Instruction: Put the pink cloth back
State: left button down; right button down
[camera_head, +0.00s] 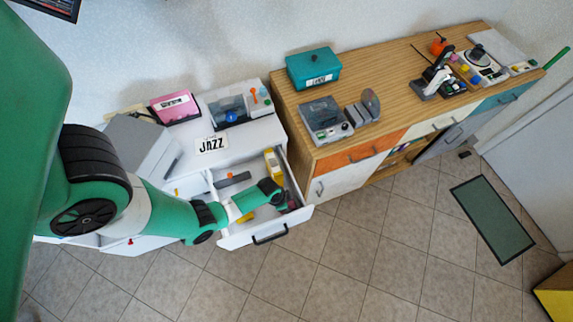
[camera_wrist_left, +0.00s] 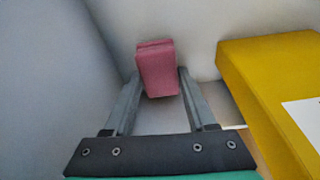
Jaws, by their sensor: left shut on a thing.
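The pink cloth (camera_wrist_left: 157,68) is a small folded block, seen in the left wrist view between the fingers of my left gripper (camera_wrist_left: 159,88). The gripper is shut on it. In the head view my left gripper (camera_head: 282,199) reaches into an open white drawer (camera_head: 258,226), near its front right corner. There the cloth is mostly hidden by the gripper. I cannot tell whether the cloth touches the drawer floor. My right gripper is not in view.
A yellow box (camera_wrist_left: 275,85) lies in the drawer, close on the right in the wrist view. A dark grey object (camera_head: 233,179) lies farther back in the drawer. The white cabinet top holds a pink box (camera_head: 174,107) and a JAZZ sign (camera_head: 211,144). A wooden sideboard (camera_head: 385,73) stands to the right.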

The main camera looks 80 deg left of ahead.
pick_arm(q)
jog(key=shift+f, duration=0.25)
jog(key=shift+c, duration=1)
grip_release()
jog(key=shift+r, duration=0.1)
jog(key=p+v, duration=1.1)
jog(key=v, duration=0.1)
jog(key=shift+r, duration=0.1)
jog(key=shift+w, duration=0.1)
